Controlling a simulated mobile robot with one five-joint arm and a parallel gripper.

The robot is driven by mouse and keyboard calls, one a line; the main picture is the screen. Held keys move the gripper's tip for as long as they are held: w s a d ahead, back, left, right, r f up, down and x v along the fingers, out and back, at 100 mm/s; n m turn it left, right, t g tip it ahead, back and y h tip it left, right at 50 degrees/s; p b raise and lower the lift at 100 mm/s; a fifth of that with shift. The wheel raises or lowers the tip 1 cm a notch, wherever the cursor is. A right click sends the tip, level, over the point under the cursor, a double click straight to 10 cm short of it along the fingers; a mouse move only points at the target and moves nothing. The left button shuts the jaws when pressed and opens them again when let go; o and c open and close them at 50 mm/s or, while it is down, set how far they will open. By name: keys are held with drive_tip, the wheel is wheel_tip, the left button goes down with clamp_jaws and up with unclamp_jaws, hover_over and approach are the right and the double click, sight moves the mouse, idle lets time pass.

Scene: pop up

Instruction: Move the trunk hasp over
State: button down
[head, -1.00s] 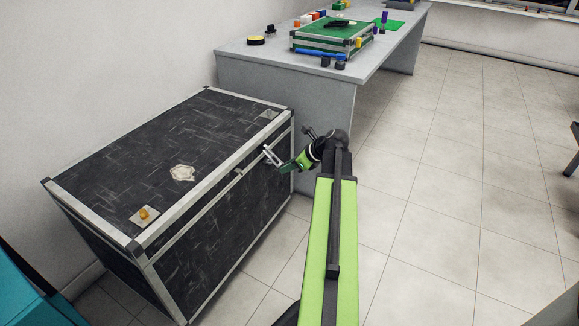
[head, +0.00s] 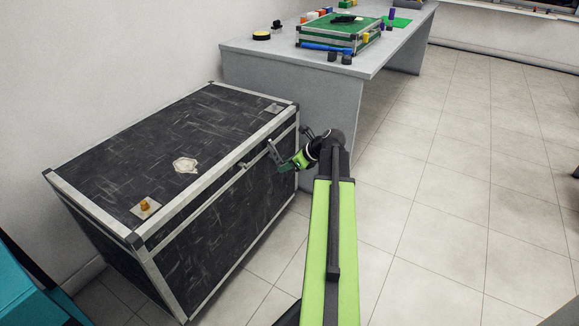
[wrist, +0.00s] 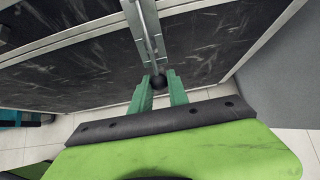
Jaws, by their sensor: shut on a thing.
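The black trunk (head: 165,160) with metal edges stands against the wall, its lid down. The metal hasp (head: 274,152) is at the upper front edge of the trunk, near its far end, tilted out from the front face. In the wrist view, the hasp (wrist: 146,32) runs down from the top toward my gripper and ends in a black round knob (wrist: 158,82). My gripper (head: 286,166) is at the hasp's outer end. In the wrist view, the green fingers of my gripper (wrist: 160,88) are on either side of the knob, shut on it.
A grey table (head: 300,90) stands behind the trunk with a green case (head: 330,32) and small items on it. A teal object (head: 25,285) is at the lower left. Tiled floor (head: 450,190) is open on the right.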

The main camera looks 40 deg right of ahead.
drive_tip(key=shift+w+f+b, duration=0.35)
drive_tip(key=shift+w+f, duration=0.1)
drive_tip(key=shift+w, duration=0.05)
drive_tip(key=shift+w+a, duration=0.1)
drive_tip(key=shift+w+a+f+b, duration=0.2)
drive_tip(key=shift+w+f+b, duration=0.15)
drive_tip(key=shift+w, duration=0.35)
drive_tip(key=shift+w+a+f+b, duration=0.15)
drive_tip(key=shift+w+f+b, duration=0.15)
drive_tip(key=shift+w, duration=0.4)
drive_tip(key=c, duration=1.2)
unclamp_jaws()
